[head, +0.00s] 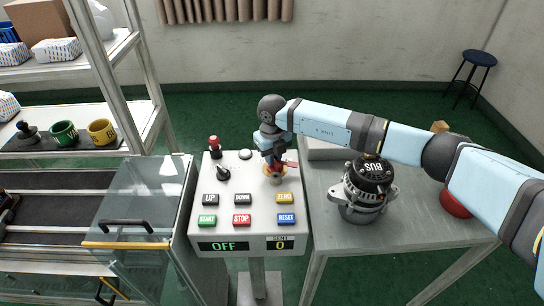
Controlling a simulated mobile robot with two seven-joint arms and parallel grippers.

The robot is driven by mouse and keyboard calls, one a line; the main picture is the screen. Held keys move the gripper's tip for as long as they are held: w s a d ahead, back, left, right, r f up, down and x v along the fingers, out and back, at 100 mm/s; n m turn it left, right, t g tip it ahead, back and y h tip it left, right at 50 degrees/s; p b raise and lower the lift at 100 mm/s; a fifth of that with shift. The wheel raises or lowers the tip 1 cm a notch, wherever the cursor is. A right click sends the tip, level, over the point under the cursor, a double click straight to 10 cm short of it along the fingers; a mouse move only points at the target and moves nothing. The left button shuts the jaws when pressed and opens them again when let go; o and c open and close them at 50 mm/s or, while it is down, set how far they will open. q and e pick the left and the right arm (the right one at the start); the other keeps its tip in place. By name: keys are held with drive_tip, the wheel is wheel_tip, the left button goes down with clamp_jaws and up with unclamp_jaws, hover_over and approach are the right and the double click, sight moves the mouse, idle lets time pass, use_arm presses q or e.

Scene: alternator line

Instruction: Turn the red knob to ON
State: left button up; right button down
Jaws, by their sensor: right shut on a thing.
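The control panel (207,220) stands in the middle of the head view, its sloped face toward me. The red knob (291,163) sits at the panel's upper right, over a yellow ring; my right gripper (275,168) covers most of it. The right gripper reaches in from the right, points down and is shut on the red knob. The knob's pointer and marks are hidden. The panel's display (223,246) reads OFF, and a counter (280,244) beside it shows 0. My left gripper is not in view.
The panel also has a black selector (223,173), a red-topped lamp (214,145) and labelled buttons such as START (207,220). A grey table (400,235) on the right holds an alternator (365,187) and a red object (455,202). A clear guard (135,205) and a conveyor (50,190) stand left.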

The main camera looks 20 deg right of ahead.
drive_tip(key=m, duration=0.4)
drive_tip(key=shift+d+r+m+p, duration=0.1)
drive_tip(key=shift+d+m+p, duration=0.2)
drive_tip(key=m, duration=0.3)
drive_tip(key=shift+d+m+p, duration=0.2)
drive_tip(key=shift+m+p, duration=0.2)
drive_tip(key=m+p, duration=0.1)
drive_tip(key=m, duration=0.1)
drive_tip(key=shift+s+d+m, duration=0.1)
drive_tip(key=shift+s+m, duration=0.05)
drive_tip(key=shift+m, duration=0.15)
drive_tip(key=m+p, duration=0.1)
drive_tip(key=m, duration=0.2)
drive_tip(key=shift+s+d, duration=0.15)
drive_tip(key=shift+m, duration=0.3)
drive_tip(key=c, duration=1.1)
unclamp_jaws()
drive_tip(key=shift+c, duration=0.2)
